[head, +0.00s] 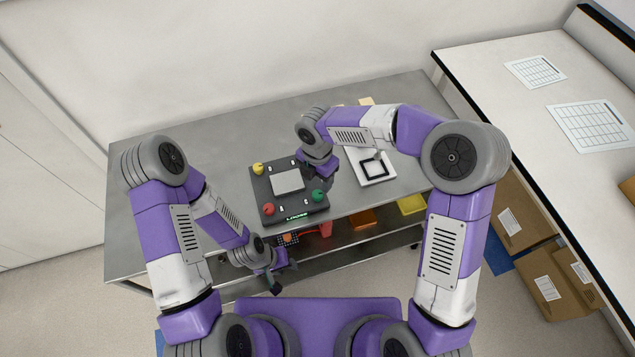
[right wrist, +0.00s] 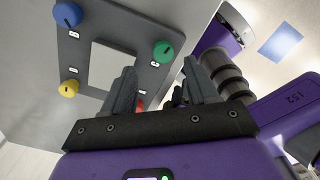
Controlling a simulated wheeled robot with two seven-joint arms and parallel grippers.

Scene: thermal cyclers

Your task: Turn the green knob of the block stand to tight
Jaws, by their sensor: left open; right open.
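The block stand (head: 286,207) is a dark grey plate on the metal bench with a pale square block in its middle. Its green knob (head: 318,196) is at the front right corner; it also shows in the right wrist view (right wrist: 163,52). My right gripper (head: 320,168) is open above the stand's right side. In the right wrist view its fingers (right wrist: 160,78) point toward the green knob, which appears between and beyond the tips; contact cannot be told. Small lit green text on the stand's front is hard to read. My left gripper (head: 284,277) is open and empty, low before the bench.
The stand also has a yellow knob (head: 258,169), a red knob (head: 268,209) and a blue knob (right wrist: 68,14); the blue one is hidden in the head view. A white tray with a black frame (head: 374,169) lies to the right. The bench's left part is clear.

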